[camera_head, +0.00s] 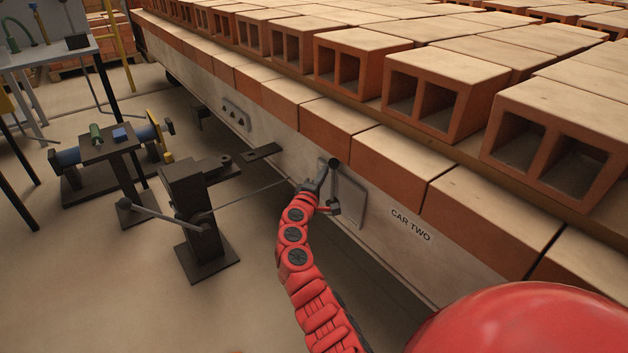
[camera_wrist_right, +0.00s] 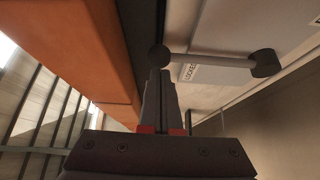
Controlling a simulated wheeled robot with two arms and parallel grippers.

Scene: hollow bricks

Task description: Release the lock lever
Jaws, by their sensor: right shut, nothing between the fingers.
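The lock lever (camera_wrist_right: 215,60) is a grey rod with a dark ball knob (camera_wrist_right: 158,55) at one end and a dark pivot (camera_wrist_right: 264,63) at the other. In the head view the dark knob (camera_head: 334,162) shows at the upper part of the plate (camera_head: 351,195). My right gripper (camera_wrist_right: 160,76) is shut and empty, with its tips right at the knob; I cannot tell whether they touch. In the head view the right gripper (camera_head: 318,184) is small beside the lever. My left gripper is not in view.
The car side (camera_head: 410,226), marked "CAR TWO", carries hollow bricks (camera_head: 432,95) whose row overhangs above the lever. A dark metal stand (camera_head: 198,225) with a thin rod is left of my arm. A workbench (camera_head: 45,55) stands farther left.

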